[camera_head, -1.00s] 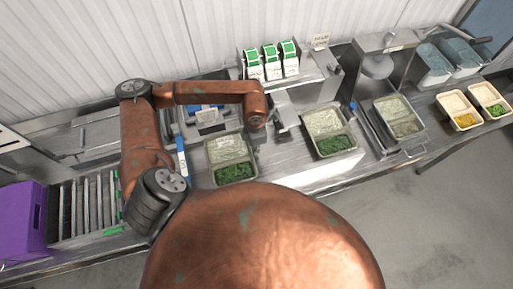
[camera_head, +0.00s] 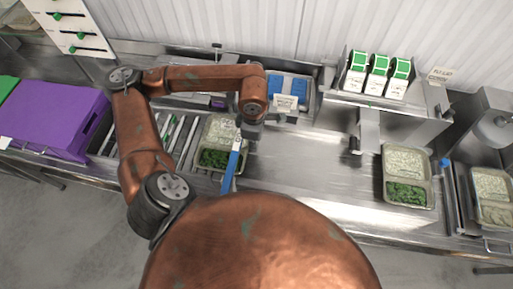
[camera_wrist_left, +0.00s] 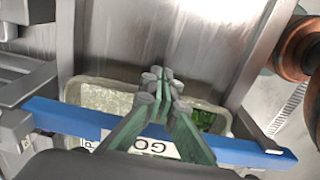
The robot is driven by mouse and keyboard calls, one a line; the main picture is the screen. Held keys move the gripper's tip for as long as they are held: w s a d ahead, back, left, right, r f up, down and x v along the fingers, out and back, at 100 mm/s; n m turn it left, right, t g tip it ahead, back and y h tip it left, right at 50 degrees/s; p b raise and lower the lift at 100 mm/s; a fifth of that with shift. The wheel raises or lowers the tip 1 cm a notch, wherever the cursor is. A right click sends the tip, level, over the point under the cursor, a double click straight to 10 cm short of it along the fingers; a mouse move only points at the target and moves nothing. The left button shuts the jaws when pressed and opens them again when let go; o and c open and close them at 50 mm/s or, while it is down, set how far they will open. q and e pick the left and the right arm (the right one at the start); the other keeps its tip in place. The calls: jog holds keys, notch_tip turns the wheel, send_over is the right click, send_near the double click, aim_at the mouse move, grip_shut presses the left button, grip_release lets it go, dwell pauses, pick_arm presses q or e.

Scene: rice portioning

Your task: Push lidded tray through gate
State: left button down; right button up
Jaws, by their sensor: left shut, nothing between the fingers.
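The tray (camera_head: 222,128), with pale rice in one compartment and chopped greens in the other, lies at the start of the roller section; I cannot make out a lid. The blue gate bar (camera_head: 230,172) crosses at its right edge. My left gripper (camera_head: 249,133) is shut and empty at the tray's right end, beside the bar; whether it touches the tray is unclear. In the left wrist view, the shut fingertips (camera_wrist_left: 165,84) hide part of the tray (camera_wrist_left: 112,97), and the gate bar (camera_wrist_left: 225,151) with its "GO" label runs across. My right gripper is out of view.
The rollers (camera_head: 172,140) lead left to a purple machine (camera_head: 58,115). Another filled tray (camera_head: 407,163) stands to the right, and a further one (camera_head: 492,185) beyond it. A carton rack (camera_head: 380,78) is at the back.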

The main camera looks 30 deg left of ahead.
pick_arm(q)
jog(key=shift+s+r, duration=0.1)
jog(key=shift+d, duration=0.2)
jog(key=d, duration=0.1)
jog(key=w+d+b, duration=0.1)
jog(key=d, duration=0.1)
jog(key=shift+w+d+r, duration=0.2)
jog(key=shift+w+r, duration=0.1)
jog(key=shift+w, duration=0.1)
notch_tip(320, 180, up, 9)
jog(key=shift+s+r+b, duration=0.15)
jog(key=shift+r+b, duration=0.05)
jog(key=shift+b, duration=0.1)
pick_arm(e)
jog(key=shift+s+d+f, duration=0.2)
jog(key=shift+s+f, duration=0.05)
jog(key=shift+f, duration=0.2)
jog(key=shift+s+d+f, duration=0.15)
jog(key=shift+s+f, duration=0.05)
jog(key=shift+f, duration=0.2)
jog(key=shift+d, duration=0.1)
